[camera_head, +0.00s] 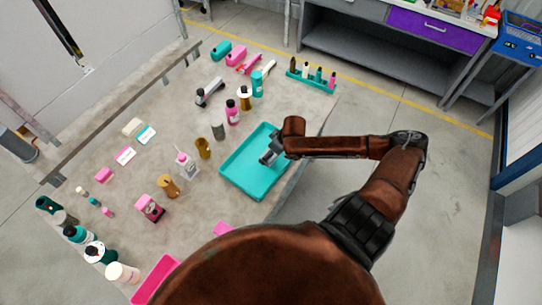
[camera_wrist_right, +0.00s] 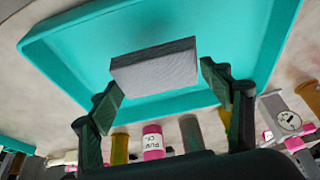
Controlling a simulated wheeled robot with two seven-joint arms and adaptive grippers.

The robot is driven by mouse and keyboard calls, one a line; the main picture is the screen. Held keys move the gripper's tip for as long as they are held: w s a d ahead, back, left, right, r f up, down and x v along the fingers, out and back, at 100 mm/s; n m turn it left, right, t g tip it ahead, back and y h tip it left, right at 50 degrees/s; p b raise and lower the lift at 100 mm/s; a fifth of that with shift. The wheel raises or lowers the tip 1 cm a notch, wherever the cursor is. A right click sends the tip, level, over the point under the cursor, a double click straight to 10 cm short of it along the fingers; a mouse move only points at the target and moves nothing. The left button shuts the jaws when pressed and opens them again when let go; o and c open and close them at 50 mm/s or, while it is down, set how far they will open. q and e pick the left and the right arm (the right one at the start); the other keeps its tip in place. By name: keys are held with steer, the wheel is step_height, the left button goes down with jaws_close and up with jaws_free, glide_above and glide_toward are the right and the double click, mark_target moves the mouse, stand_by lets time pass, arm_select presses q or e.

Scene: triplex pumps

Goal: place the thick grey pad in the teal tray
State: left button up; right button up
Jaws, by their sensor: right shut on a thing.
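The teal tray (camera_head: 240,180) lies on the table, and its floor and walls fill much of the right wrist view (camera_wrist_right: 75,55). My right gripper (camera_head: 268,158) reaches in over the tray from the right. It is shut on the thick grey pad (camera_wrist_right: 155,68), which shows between its two fingers (camera_wrist_right: 162,80) in the right wrist view. The pad is over the tray floor; I cannot tell whether it touches it. In the head view the gripper and arm largely hide the pad. My left gripper is not in view.
A teal rack (camera_head: 312,80) with several small bottles is at the back right. Several bottles line the table's left front, near a pink tray (camera_head: 155,280).

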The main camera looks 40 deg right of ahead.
steer(key=shift+w+d+f, duration=0.25)
steer(key=shift+d+f, duration=0.15)
steer(key=shift+f, duration=0.2)
steer(key=shift+w+d+f, duration=0.25)
steer(key=shift+d+f, duration=0.15)
steer(key=shift+f, duration=0.2)
step_height(320, 180, down, 3)
steer(key=o, duration=0.9)
steer(key=shift+f, duration=0.1)
steer(key=shift+o, duration=0.2)
steer(key=p+v, duration=0.1)
steer(key=v, duration=1.1)
steer(key=shift+w, duration=0.1)
